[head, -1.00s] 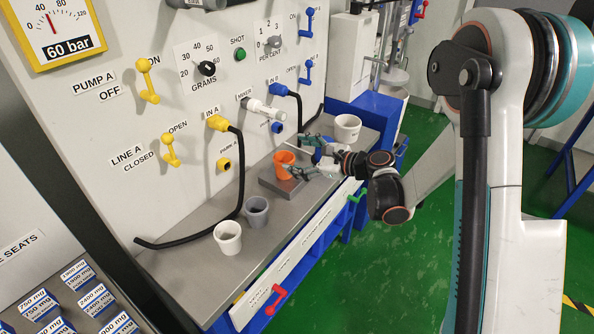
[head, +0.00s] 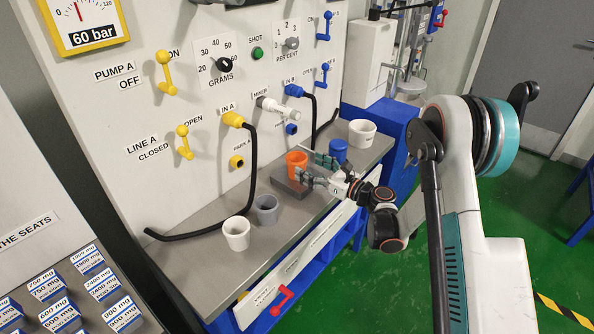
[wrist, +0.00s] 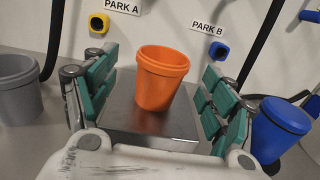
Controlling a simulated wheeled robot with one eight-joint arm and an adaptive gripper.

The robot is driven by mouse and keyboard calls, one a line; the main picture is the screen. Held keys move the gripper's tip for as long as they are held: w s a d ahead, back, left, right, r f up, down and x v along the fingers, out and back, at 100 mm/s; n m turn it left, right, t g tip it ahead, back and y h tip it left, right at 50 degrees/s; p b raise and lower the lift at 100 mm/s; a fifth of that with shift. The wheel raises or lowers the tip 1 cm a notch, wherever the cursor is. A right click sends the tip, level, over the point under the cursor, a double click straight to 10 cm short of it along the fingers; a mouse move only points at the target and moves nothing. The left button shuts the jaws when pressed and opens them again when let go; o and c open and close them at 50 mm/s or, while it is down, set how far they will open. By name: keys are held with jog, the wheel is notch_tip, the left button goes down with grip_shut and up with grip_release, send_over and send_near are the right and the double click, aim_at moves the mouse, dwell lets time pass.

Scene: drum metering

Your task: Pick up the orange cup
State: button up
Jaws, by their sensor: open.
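The orange cup (head: 296,163) stands upright on a low grey metal block (head: 287,183) on the bench shelf. In the wrist view the orange cup (wrist: 161,77) sits between and beyond my open fingers, on the grey plate (wrist: 150,122). My gripper (head: 313,168) reaches in from the right at cup height. Its green-padded fingers (wrist: 160,95) are spread, one on each side of the cup, with a gap visible on both sides. Nothing is held.
A blue cup (head: 338,150) stands close to the right of my gripper. A grey cup (head: 266,209) and a white cup (head: 236,233) stand to the left; another white cup (head: 362,132) is at the far right. A black hose (head: 252,165) hangs behind.

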aim_at(304, 163)
jog(key=b+x, duration=0.2)
jog(key=x, duration=0.3)
jog(key=shift+w, duration=0.3)
jog(key=shift+w+a+r, duration=0.1)
jog(key=shift+w+a, duration=0.3)
jog(key=shift+a, duration=0.05)
jog(key=c, duration=1.3)
